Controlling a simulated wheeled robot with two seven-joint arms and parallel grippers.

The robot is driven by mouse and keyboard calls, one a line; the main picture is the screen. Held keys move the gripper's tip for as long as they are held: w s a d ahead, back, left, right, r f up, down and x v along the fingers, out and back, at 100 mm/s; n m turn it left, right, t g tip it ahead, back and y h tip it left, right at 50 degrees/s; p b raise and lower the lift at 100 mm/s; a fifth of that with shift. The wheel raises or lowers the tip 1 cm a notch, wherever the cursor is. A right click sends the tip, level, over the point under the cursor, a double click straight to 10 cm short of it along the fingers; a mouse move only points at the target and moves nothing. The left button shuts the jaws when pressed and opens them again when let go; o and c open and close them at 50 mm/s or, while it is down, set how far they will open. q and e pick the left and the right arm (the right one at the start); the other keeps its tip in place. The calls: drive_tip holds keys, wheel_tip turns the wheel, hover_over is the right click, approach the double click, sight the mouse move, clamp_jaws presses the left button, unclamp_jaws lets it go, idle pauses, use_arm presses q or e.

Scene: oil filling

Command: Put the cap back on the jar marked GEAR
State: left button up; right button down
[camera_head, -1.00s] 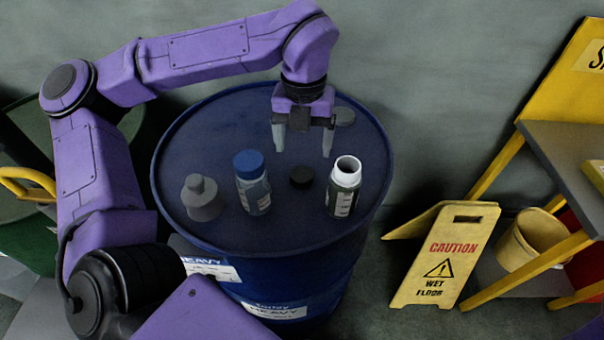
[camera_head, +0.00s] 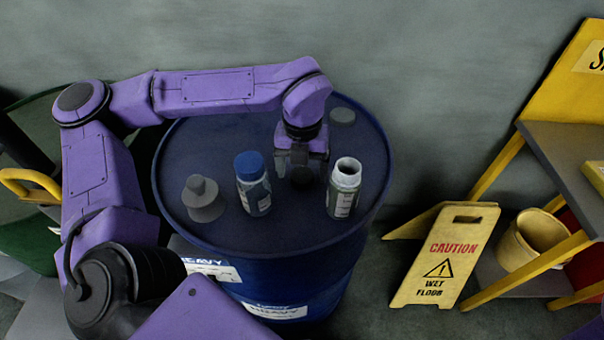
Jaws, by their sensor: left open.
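An open jar (camera_head: 344,188) with a white neck stands upright at the right of the blue drum's top; its label is too small to read. A black cap (camera_head: 301,178) lies on the drum top to the left of that jar. A second jar (camera_head: 253,186) with a blue cap on it stands further left. My left gripper (camera_head: 301,174) is open and points down at the black cap, with its fingers around or just above it; I cannot tell whether they touch it. My right gripper is not in view.
A grey stepped piece (camera_head: 203,198) stands at the left of the blue drum (camera_head: 230,130). A flat round bung (camera_head: 343,116) is at the drum's back. A yellow caution sign (camera_head: 445,255) and a bucket (camera_head: 533,240) stand on the floor at right.

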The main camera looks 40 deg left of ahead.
sight(302, 175)
use_arm(q)
drive_tip(key=c, duration=1.1)
drive_tip(key=shift+r, duration=0.2)
drive_tip(key=shift+r, duration=0.25)
drive_tip(key=r, duration=0.3)
drive_tip(key=shift+s+d+r+b, duration=0.1)
drive_tip(key=shift+s+d+b, duration=0.05)
drive_tip(key=shift+s+b, duration=0.15)
drive_tip(key=s+d+r, duration=0.2)
drive_tip(key=s+r, duration=0.1)
drive_tip(key=s, duration=0.1)
drive_tip(key=s+d+r+b, duration=0.1)
drive_tip(key=s+d+r, duration=0.1)
drive_tip(key=s+r, duration=0.1)
drive_tip(key=s+d+r+b, duration=0.1)
drive_tip(key=s+d+r, duration=0.1)
drive_tip(key=s, duration=0.3)
drive_tip(key=shift+r, duration=0.5)
